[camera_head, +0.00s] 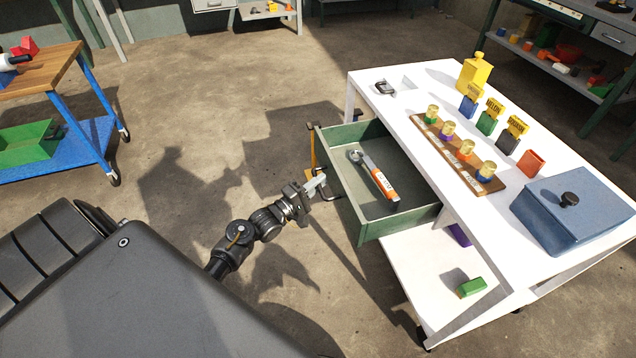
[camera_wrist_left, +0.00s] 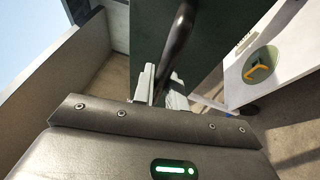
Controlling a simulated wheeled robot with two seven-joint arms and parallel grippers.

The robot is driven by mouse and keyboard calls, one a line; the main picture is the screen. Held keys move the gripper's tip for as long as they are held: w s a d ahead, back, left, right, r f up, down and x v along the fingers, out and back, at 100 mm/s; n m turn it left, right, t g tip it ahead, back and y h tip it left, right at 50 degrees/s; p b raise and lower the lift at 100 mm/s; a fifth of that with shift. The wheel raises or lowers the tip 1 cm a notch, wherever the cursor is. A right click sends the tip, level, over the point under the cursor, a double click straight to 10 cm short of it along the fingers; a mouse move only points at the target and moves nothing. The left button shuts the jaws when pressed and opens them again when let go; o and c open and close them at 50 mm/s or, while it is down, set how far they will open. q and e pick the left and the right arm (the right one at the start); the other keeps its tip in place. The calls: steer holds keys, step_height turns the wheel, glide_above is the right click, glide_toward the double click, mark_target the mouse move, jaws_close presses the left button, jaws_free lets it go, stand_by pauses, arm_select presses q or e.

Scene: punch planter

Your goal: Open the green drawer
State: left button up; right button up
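The green drawer (camera_head: 375,228) stands far out from the white workbench (camera_head: 415,83), its inside showing. A grey and orange tool (camera_head: 378,180) lies in it. My left gripper (camera_head: 318,186) is at the drawer's front, on the left side of the bench. In the left wrist view the two pale fingers (camera_wrist_left: 160,88) close around the dark curved drawer handle (camera_wrist_left: 180,38), with the green front (camera_wrist_left: 146,35) just beyond. The fingertips are partly hidden by the handle and the gripper body. My right gripper is in neither view.
The bench top carries a wooden rack (camera_head: 452,152) of small bottles, coloured boxes and a blue lidded box (camera_head: 575,212). A green block (camera_head: 471,287) lies on its lower shelf. A blue-legged cart (camera_head: 75,148) stands at left. Floor between is clear.

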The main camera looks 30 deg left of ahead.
arm_select(q)
steer(key=o, duration=0.4)
